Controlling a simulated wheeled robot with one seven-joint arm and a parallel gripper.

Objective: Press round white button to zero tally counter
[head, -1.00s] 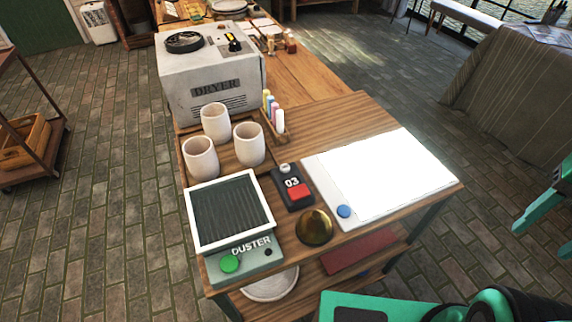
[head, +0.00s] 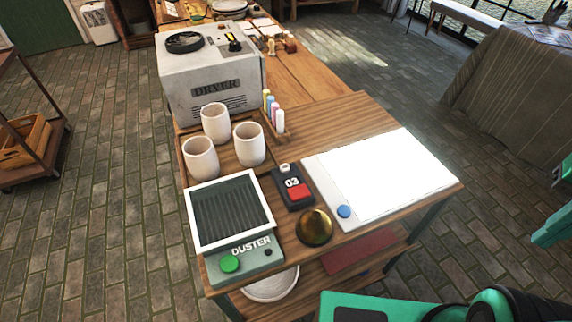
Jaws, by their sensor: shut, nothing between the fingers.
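The tally counter (head: 292,187) is a small dark box on the wooden table, and its display reads 03. Its round white button (head: 285,168) is at the far end, above the display. A red square patch (head: 299,191) is on the near side of the display. Nothing touches or covers the counter. My gripper's fingers do not show in the head view. Only teal parts of my own body show at the right edge and the bottom right.
Left of the counter is the duster (head: 243,257) with a green button. A brass dome (head: 314,227) stands close in front. A white lit panel (head: 385,178) with a blue button is to the right. Several cups (head: 249,145), markers (head: 279,121) and the dryer (head: 212,85) stand behind.

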